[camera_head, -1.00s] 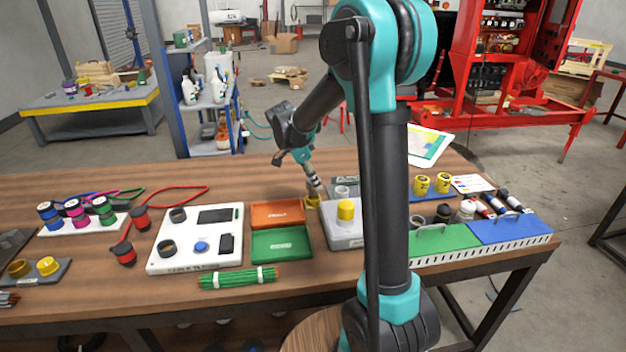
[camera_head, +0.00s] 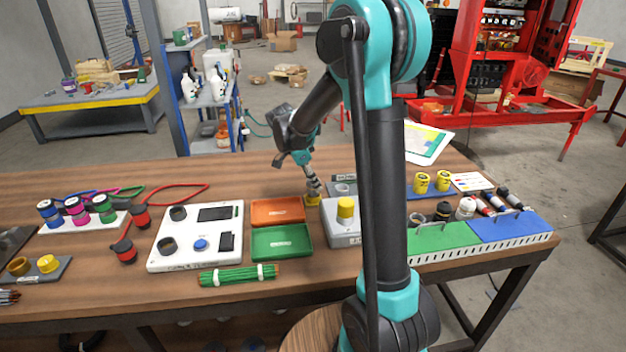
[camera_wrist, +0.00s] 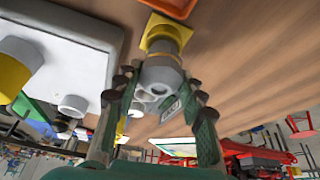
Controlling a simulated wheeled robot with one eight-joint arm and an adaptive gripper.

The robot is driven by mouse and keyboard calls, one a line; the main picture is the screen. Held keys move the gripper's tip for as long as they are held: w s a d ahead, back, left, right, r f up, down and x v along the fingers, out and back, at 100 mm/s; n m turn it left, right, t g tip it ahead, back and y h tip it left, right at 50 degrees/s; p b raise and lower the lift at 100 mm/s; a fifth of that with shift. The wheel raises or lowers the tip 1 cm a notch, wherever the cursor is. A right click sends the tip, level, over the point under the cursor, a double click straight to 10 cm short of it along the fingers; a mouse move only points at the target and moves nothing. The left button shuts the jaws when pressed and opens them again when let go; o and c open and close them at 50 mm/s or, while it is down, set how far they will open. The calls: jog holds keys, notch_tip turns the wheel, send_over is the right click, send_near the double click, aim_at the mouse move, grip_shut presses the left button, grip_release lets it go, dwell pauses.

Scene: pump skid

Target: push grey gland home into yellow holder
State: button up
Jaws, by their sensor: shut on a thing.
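The yellow holder (camera_head: 313,200) sits on the wooden table, right of the orange tray. In the wrist view its square yellow base (camera_wrist: 168,30) is at the top middle. The grey gland (camera_wrist: 161,73) is a stubby cylinder lined up with the holder, its end at or in the holder. How deep it sits is hidden. My gripper (camera_wrist: 160,84) is shut on the gland, with one finger on each side. In the head view my gripper (camera_head: 313,184) is tilted just above the holder, and the gland is too small to make out clearly.
A grey box (camera_head: 344,232) with a yellow cap stands close right of the holder. An orange tray (camera_head: 277,211) and a green tray (camera_head: 282,242) lie to the left. A white panel (camera_head: 196,262) is farther left. The table behind the holder is mostly clear.

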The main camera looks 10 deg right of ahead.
jog(key=shift+f, duration=1)
dwell(0.3)
jog(key=o, duration=1.4)
jog(key=shift+c, duration=0.2)
jog(key=w+v, duration=0.1)
jog(key=v, duration=1.1)
jog(key=shift+s, duration=0.45)
